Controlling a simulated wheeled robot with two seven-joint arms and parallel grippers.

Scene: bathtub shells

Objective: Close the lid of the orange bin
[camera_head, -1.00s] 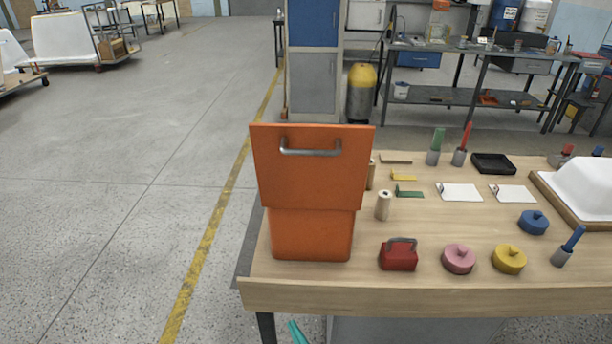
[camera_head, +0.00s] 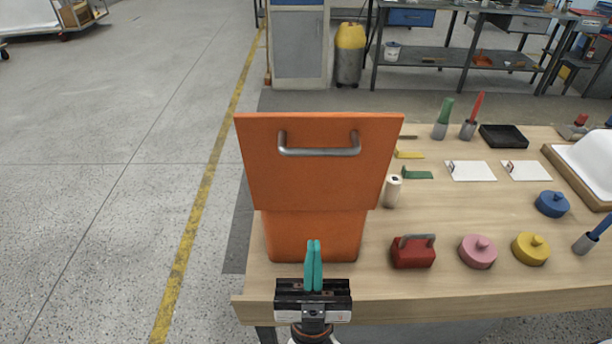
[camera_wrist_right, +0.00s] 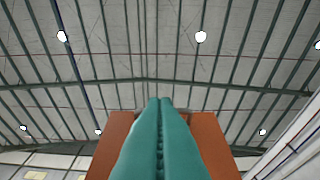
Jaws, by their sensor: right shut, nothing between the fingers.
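The orange bin (camera_head: 314,236) stands at the left end of the wooden table. The bin's inside is hidden. My left gripper is not in view.
The wooden table (camera_head: 400,285) also holds a red block with a handle (camera_head: 413,252), a pink lidded pot (camera_head: 478,251), a yellow one (camera_head: 531,248) and a pale roll (camera_head: 393,191) right of the bin. Open floor (camera_head: 110,200) lies to the left.

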